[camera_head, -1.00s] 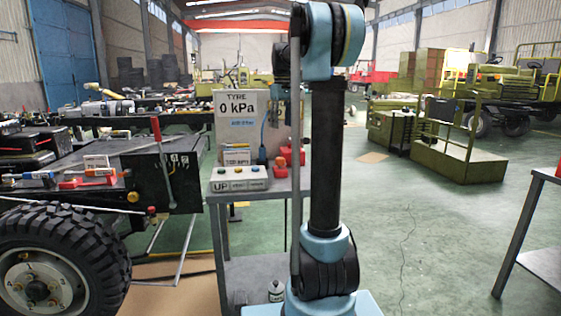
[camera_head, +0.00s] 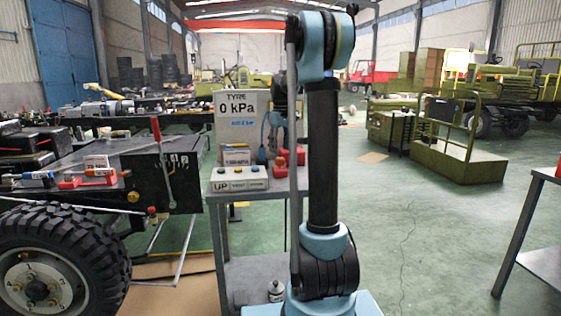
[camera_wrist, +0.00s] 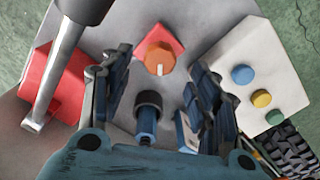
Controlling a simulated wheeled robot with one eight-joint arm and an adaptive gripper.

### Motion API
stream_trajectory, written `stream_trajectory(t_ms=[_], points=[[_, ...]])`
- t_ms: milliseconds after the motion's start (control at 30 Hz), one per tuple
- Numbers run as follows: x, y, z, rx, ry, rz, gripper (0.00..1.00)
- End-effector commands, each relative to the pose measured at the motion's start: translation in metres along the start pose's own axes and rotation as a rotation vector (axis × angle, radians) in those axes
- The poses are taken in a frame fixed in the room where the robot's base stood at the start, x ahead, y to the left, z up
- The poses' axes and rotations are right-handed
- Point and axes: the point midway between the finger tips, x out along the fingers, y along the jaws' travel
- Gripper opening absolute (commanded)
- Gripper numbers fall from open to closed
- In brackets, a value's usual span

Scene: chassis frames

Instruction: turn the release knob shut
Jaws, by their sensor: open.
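The release knob, taken to be the orange round knob (camera_wrist: 159,58) with a white mark, sits on a red diamond-shaped base (camera_wrist: 169,35) in the wrist view. Its mark points toward the bottom of the picture. My gripper (camera_wrist: 147,76) is open, with one finger on each side below the knob in the picture. No finger visibly touches the knob. A blue cylinder with a black top (camera_wrist: 148,105) shows between the fingers; whether they touch it cannot be told. In the head view my arm partly covers the knob's area.
A white box with coloured buttons (camera_wrist: 252,75) lies right of the knob; it also shows in the head view (camera_head: 238,179). A red block (camera_wrist: 52,82) and metal bar (camera_wrist: 53,80) lie left. The gauge board (camera_head: 242,103) reads 0 kPa. A large tyre (camera_head: 60,255) stands left.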

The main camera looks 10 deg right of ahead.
Motion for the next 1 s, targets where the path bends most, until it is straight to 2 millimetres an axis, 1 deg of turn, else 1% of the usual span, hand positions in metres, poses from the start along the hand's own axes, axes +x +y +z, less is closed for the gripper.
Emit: stream_trajectory(t_ms=[33,100,200,333,500,767,800,967,1000], points=[[0.01,0.0,0.0,0.0,0.0,0.0,0.55],[0.021,0.0,0.0,0.0,0.0,0.0,0.55],[0.035,0.0,0.0,0.0,0.0,0.0,0.55],[0.049,0.0,0.0,0.0,0.0,0.0,0.55],[0.057,0.0,0.0,0.0,0.0,0.0,0.55],[0.058,0.0,0.0,0.0,0.0,0.0,0.55],[0.058,0.0,0.0,0.0,0.0,0.0,0.51],[0.058,0.0,0.0,0.0,0.0,0.0,0.15],[0.058,0.0,0.0,0.0,0.0,0.0,0.11]])
